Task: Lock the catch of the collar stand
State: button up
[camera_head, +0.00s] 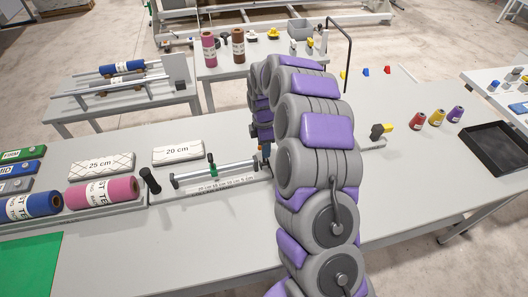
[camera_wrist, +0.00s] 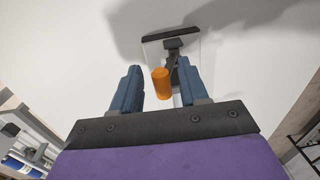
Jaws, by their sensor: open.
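In the wrist view my gripper (camera_wrist: 158,76) is open, with its two blue fingers apart. An orange cylinder-shaped handle (camera_wrist: 160,84) shows between the fingers, with a gap to each of them. Just beyond it is a dark lever-like part (camera_wrist: 173,58) on a pale plate with a black far edge (camera_wrist: 184,34). This looks like the catch and its stand, but I cannot tell whether the catch is locked. In the head view my arm hides much of this area; a small blue and orange patch shows at the arm's left edge.
A rail gauge with a green slider (camera_head: 212,168) lies left of my arm. Pink (camera_head: 102,191) and blue (camera_head: 30,204) rolls lie further left. A black part with a yellow end (camera_head: 378,132), several small spools (camera_head: 437,117) and a black tray (camera_head: 492,150) are right.

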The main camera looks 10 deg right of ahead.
jog(key=shift+s+f, duration=0.1)
jog(key=shift+f, duration=1.1)
jog(key=shift+d, duration=0.1)
jog(key=shift+c, duration=0.3)
grip_shut()
